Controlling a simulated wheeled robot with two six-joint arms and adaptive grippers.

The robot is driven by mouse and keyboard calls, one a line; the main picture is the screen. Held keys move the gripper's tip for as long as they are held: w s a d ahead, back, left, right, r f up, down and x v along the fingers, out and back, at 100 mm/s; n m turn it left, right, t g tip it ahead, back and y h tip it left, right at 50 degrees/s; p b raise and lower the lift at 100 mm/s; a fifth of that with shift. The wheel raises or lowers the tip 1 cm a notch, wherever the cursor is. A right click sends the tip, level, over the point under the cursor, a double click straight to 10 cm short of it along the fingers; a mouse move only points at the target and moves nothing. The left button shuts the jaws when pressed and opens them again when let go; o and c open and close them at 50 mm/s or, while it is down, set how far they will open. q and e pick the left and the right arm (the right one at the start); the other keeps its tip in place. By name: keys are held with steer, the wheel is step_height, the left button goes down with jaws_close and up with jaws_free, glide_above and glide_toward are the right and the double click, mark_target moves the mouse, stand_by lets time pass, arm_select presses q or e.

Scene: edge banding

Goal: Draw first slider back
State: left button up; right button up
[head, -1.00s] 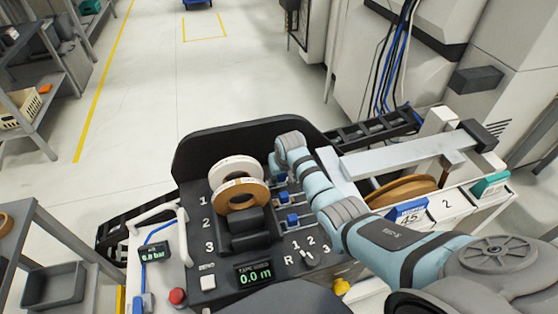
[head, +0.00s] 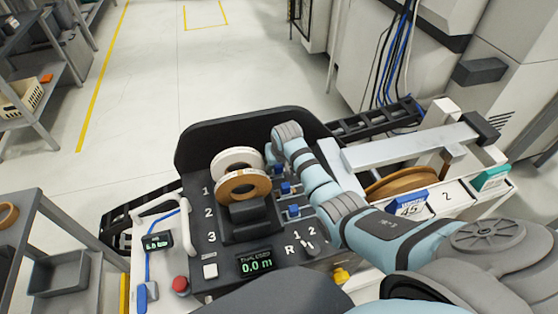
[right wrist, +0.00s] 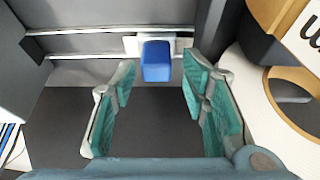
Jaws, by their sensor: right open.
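My right gripper (head: 275,157) is over the far end of the slider row on the black panel. In the right wrist view, its teal-padded fingers (right wrist: 158,82) are open and empty. A blue slider knob (right wrist: 156,60) stands between and just ahead of the fingertips there, apart from both pads. In the head view the far blue knob (head: 271,170) is partly hidden by my gripper. Two more blue slider knobs (head: 286,188) (head: 293,210) sit nearer along the row. My left gripper is not in view.
A white roll (head: 230,158) and a brown roll (head: 243,185) stand close left of the sliders. A display (head: 256,262) reads 0.0 m, with a rotary knob (head: 308,246) beside it. A pale metal beam (head: 400,150) lies right of my arm.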

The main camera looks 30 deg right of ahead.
steer(key=v, duration=0.6)
steer(key=shift+s+r, duration=0.2)
steer(key=shift+r, duration=0.1)
